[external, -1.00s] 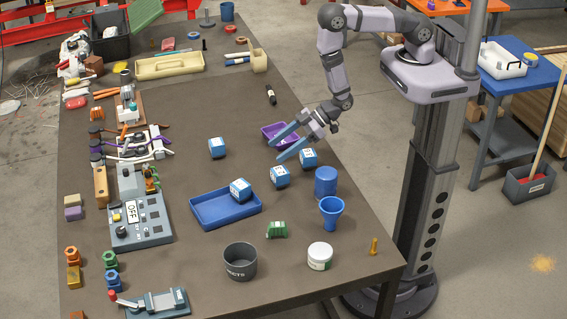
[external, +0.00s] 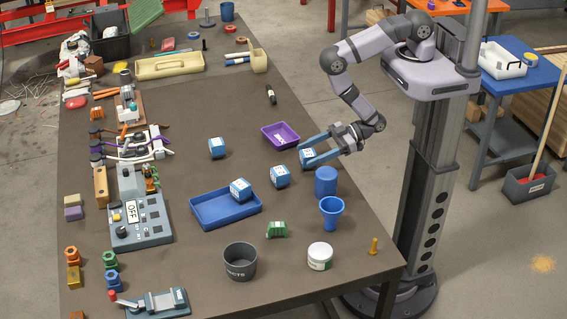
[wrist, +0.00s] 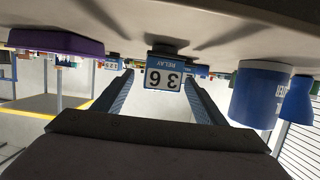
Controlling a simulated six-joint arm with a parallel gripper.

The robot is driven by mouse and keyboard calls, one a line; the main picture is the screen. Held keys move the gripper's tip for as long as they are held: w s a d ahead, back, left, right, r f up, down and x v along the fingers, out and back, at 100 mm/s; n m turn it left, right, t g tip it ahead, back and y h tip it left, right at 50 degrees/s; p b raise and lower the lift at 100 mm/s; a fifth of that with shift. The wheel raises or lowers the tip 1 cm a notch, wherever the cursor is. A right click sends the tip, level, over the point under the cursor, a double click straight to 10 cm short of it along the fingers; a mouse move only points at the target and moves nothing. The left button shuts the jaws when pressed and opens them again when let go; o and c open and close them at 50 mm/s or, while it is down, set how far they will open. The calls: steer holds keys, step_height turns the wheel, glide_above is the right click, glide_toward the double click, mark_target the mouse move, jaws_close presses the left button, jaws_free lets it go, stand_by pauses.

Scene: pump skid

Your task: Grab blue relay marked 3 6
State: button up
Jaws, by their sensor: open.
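The blue relay (external: 307,153) stands on the table near its right edge, partly covered by my fingers. In the wrist view the relay (wrist: 165,75) shows a white label reading RELAY and 3 6, upside down in that picture. My gripper (external: 304,156) is open, low over the table, with its two blue fingers pointing left. In the wrist view the relay appears between the fingertips (wrist: 159,78), near the middle; I cannot tell whether they touch it. Other blue relays stand at the middle (external: 217,148), nearby (external: 279,176), and in the blue tray (external: 240,187).
A purple tray (external: 281,135) lies just behind the relay. A blue cylinder (external: 326,181) and a blue funnel-shaped cup (external: 331,212) stand in front of it. The blue tray (external: 212,219) lies front left. The table between purple tray and middle relay is clear.

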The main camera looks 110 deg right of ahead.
mark_target(301, 158)
steer(key=shift+w+f, duration=0.1)
steer(key=shift+f, duration=0.05)
steer(key=b+x, duration=0.1)
steer(key=b, duration=0.4)
steer(key=shift+w+f, duration=0.2)
steer(key=shift+f, duration=0.05)
steer(key=shift+w+b, duration=0.2)
steer(key=shift+b, duration=0.85)
steer(key=b, duration=0.3)
steer(key=shift+w+b, duration=0.2)
steer(key=shift+b, duration=0.15)
steer(key=shift+w, duration=0.6)
steer(key=shift+w+f, duration=0.2)
steer(key=shift+w, duration=0.4)
steer(key=c, duration=1.3)
